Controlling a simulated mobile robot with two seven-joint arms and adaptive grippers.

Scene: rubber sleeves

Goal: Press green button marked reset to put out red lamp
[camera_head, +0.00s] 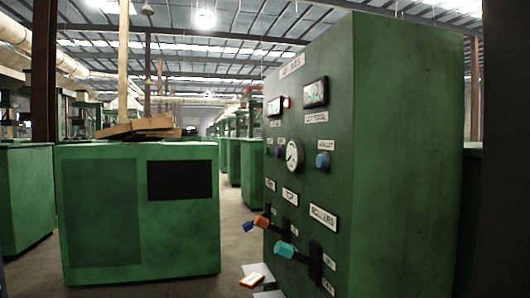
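A tall green control cabinet (405,150) stands at the right, its panel facing left and seen at a slant. I cannot make out a green button or a reset label. Neither of my grippers shows.
An orange-handled lever (262,222) and a teal-handled lever (284,249) stick out from the lower panel. A lower green cabinet (100,225) stands at the left with boards (135,127) on top. An aisle floor (236,215) runs between. A white and orange item (252,280) lies low by the panel.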

